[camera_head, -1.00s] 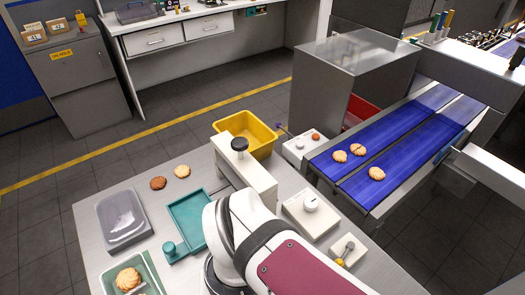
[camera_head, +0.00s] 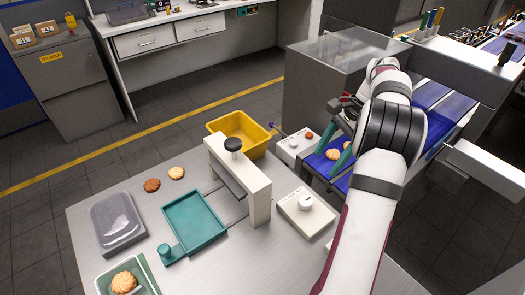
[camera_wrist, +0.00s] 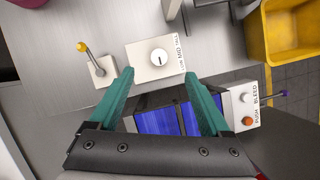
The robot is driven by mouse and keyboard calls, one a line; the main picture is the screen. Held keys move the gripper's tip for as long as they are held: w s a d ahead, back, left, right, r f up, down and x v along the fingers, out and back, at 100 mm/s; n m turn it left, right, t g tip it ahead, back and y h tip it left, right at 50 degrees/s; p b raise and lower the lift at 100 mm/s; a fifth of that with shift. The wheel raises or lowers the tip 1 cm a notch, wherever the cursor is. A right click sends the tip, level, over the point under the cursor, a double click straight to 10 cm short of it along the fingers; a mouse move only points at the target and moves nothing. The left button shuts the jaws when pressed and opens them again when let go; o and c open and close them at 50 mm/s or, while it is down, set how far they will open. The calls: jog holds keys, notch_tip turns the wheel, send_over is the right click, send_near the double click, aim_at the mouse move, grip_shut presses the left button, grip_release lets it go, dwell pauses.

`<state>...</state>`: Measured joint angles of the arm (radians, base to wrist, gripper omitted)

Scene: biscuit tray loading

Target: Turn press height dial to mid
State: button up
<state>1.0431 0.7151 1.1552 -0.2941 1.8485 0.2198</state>
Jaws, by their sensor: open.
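The press height dial is a white round knob (camera_head: 305,202) on a pale box (camera_head: 306,218) at the table's right side, beside the press. In the wrist view the knob (camera_wrist: 160,57) lies ahead of the fingertips, with a dark pointer line and lettering that reads MID beside it; the other labels are hard to read. My gripper (camera_wrist: 158,84) has two teal fingers, spread apart and empty. In the head view my gripper (camera_head: 341,155) is over the blue conveyor, behind and right of the dial, apart from it.
The press (camera_head: 240,180) stands left of the dial, with a teal tray (camera_head: 224,232) at its left. A yellow bin (camera_head: 212,127) is behind. A lever with a yellow knob (camera_wrist: 82,47) stands near the dial. A button box (camera_wrist: 243,108) sits by the conveyor (camera_wrist: 165,121).

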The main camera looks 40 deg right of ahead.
aim_at(306, 201)
jog(key=shift+m, duration=0.4)
jog(key=x, duration=0.5)
jog(key=d+x, duration=0.1)
jog(key=x, duration=0.4)
jog(key=s+d+f+x, duration=0.1)
jog(key=x, duration=0.4)
jog(key=shift+w+f, duration=0.1)
jog(key=shift+f, duration=0.3)
grip_shut()
